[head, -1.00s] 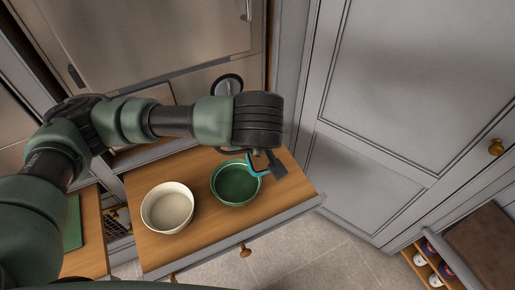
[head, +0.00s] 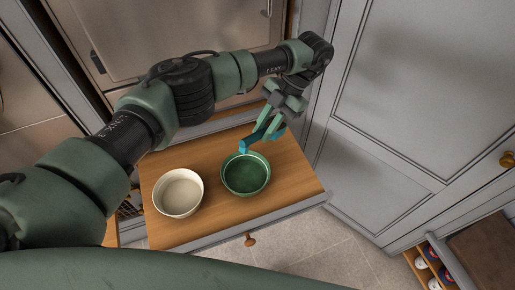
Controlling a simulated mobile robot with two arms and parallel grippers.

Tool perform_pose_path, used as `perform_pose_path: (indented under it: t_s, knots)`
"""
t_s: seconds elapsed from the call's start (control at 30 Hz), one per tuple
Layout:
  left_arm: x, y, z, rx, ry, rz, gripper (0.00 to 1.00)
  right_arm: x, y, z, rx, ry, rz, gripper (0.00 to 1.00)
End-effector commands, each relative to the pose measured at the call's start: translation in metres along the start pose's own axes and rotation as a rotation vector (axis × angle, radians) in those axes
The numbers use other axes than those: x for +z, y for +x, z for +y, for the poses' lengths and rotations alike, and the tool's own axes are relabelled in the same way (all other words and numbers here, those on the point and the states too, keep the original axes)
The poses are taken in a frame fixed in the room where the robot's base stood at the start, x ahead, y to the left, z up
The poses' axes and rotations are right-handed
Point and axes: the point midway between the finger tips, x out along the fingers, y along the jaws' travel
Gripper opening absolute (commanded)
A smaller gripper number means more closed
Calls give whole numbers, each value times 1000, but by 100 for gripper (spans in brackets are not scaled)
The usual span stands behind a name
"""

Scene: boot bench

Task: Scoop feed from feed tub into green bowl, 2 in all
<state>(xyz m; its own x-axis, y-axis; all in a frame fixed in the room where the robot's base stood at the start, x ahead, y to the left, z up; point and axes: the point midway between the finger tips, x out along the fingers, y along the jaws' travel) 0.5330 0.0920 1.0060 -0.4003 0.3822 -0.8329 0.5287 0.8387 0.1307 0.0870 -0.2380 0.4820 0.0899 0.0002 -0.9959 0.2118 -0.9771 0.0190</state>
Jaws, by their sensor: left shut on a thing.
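The green bowl (head: 258,182) sits upright on the wooden surface of a pulled-out drawer, and I see only green inside it. My left gripper (head: 274,124) is shut on a blue scoop (head: 249,143), held just above the bowl's far rim. The scoop looks tilted; whether feed is in it I cannot tell. A cream bowl (head: 179,211) stands left of the green bowl, with a plain pale inside. No feed tub can be made out for certain; my left arm hides part of the back. My right gripper is not in view.
The drawer surface (head: 295,177) is bare to the right of the green bowl. A wooden knob (head: 250,240) is on the drawer front. Grey cabinet doors (head: 400,110) stand close on the right. A small rack with shoes (head: 425,260) is at lower right.

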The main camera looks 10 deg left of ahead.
Motion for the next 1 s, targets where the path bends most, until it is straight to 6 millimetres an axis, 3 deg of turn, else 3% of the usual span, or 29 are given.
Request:
perform_pose_path:
  t_s: [0.2, 0.53, 0.8, 1.0]
  knots:
    - [7, 17, 2, -270, -406, 66, 0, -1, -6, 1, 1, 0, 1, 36]
    - [15, 42, 1, -569, -879, 134, 0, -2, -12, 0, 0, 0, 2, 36]
    - [18, 70, -6, -862, -1358, 201, 0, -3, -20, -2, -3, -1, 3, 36]
    - [20, 80, -10, -965, -1526, 222, 0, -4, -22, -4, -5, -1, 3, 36]
